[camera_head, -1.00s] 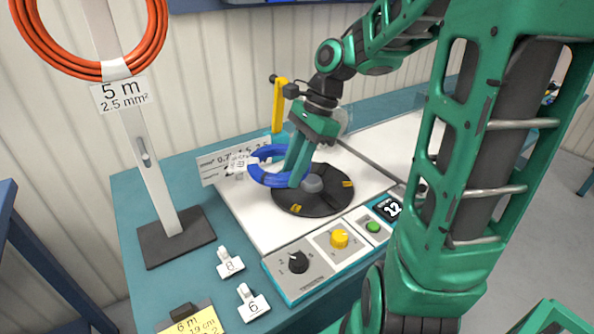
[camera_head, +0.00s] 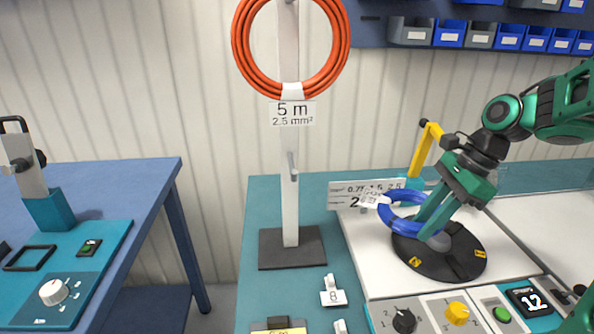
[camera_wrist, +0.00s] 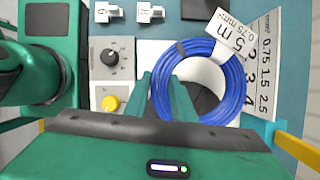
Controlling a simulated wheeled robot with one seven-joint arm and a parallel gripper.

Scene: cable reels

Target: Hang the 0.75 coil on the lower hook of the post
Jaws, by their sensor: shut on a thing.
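The blue coil (camera_head: 384,214) is in my gripper (camera_head: 430,228), tilted just above the black turntable disc (camera_head: 468,262). In the wrist view the blue coil (camera_wrist: 236,92) has a white tag (camera_wrist: 232,36) reading 5 m, 0.75 mm². My gripper's fingers (camera_wrist: 161,82) close on one side of its ring. The white post (camera_head: 290,215) stands left of the coil on a dark base. Its lower hook (camera_head: 291,163) is a small grey peg and is bare. An orange coil (camera_head: 242,60), tagged 5 m 2.5 mm², hangs higher on the post.
A winding machine with knobs (camera_head: 457,312) lies under my gripper, with a yellow arm (camera_head: 418,150) and a size plate (camera_head: 345,196) behind. White number tags (camera_head: 332,291) lie front of the post. A blue table (camera_head: 150,200) stands left, beyond a gap.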

